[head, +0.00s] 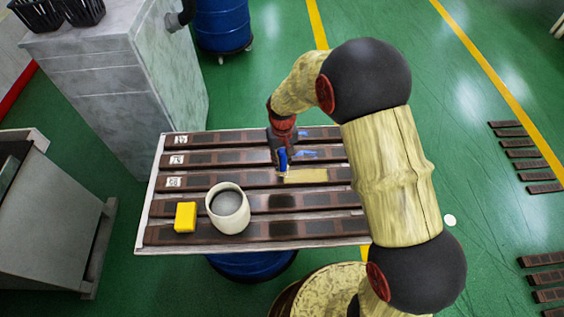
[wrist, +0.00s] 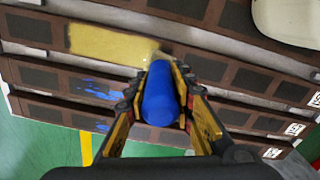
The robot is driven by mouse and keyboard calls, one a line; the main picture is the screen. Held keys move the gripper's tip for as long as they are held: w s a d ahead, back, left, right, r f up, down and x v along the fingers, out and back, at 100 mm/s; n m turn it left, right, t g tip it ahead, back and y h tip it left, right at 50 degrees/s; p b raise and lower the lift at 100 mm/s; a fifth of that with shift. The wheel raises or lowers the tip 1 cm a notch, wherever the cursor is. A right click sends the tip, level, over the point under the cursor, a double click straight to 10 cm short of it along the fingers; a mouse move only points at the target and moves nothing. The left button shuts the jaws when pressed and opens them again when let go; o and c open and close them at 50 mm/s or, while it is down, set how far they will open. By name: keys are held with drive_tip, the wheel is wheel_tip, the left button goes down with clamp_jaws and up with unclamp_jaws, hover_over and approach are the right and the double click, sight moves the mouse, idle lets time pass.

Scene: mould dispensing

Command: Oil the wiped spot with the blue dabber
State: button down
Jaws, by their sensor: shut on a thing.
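My gripper (head: 281,152) is shut on the blue dabber (head: 283,161), which points down at the rack of dark mould bars. In the wrist view the dabber (wrist: 160,92) sits between the jaws of my gripper (wrist: 160,85). A yellow-tan patch (head: 308,176) lies on the third bar from the back, right of the dabber tip. In the wrist view the patch (wrist: 105,42) lies up and left of the dabber, its edge by the tip. I cannot tell whether the tip touches the bar.
A white cup (head: 228,223) with grey contents and a yellow block (head: 185,217) stand on the front left bars. Blue smears (head: 307,154) mark the two back bars. A grey cabinet (head: 115,95) stands behind left. More bars lie on the floor at right.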

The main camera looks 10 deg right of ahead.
sight(283, 151)
drive_tip(key=shift+d+r+p, duration=0.1)
drive_tip(key=shift+r+p, duration=1.05)
drive_tip(key=shift+r, duration=0.9)
